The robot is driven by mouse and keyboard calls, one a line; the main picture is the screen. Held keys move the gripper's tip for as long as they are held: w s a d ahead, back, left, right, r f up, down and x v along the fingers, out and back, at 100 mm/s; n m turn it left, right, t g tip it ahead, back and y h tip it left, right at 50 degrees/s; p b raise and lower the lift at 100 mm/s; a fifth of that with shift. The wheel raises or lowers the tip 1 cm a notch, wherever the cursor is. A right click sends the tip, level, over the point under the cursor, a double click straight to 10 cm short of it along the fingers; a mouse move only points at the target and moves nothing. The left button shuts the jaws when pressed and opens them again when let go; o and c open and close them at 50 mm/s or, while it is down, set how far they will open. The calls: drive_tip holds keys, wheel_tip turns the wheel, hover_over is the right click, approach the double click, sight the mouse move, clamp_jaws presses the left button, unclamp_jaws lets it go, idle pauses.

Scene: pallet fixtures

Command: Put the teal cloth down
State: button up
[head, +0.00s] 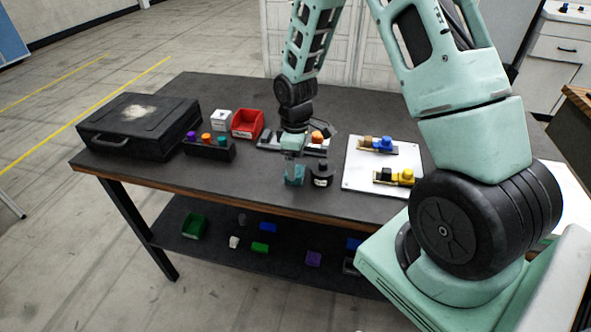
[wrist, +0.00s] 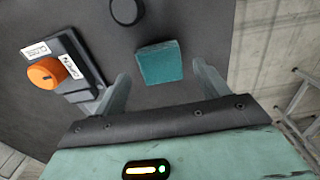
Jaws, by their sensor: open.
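The teal cloth (wrist: 160,63) is a small folded square block lying on the dark table top. It also shows in the head view (head: 296,176) near the table's front edge. My gripper (wrist: 160,80) is open, with one finger on either side of the near end of the cloth and gaps between. In the head view my gripper (head: 291,158) points down just over the cloth and partly hides it.
A black round container (head: 321,174) stands close to the right of the cloth. A fixture with an orange knob (wrist: 46,73) lies nearby. A white board (head: 355,178) with two fixtures is further right. A red bin (head: 247,123) and black case (head: 138,125) are left.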

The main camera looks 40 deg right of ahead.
wheel_tip(320, 180, up, 8)
drive_tip(key=b, duration=0.1)
drive_tip(key=s+a+r, duration=0.3)
drive_tip(key=s+a, duration=0.1)
drive_tip(key=a, duration=0.4)
drive_tip(key=s+a+r, duration=0.3)
drive_tip(key=a, duration=0.4)
drive_tip(key=s+a+r, duration=0.1)
drive_tip(key=s+a, duration=0.3)
drive_tip(key=s, duration=0.4)
drive_tip(key=s+a+r, duration=0.1)
drive_tip(key=s+a, duration=0.4)
drive_tip(key=s, duration=0.4)
drive_tip(key=shift+a+r+y, duration=0.15)
drive_tip(key=shift+a+y, duration=0.15)
drive_tip(key=shift+o, duration=0.5)
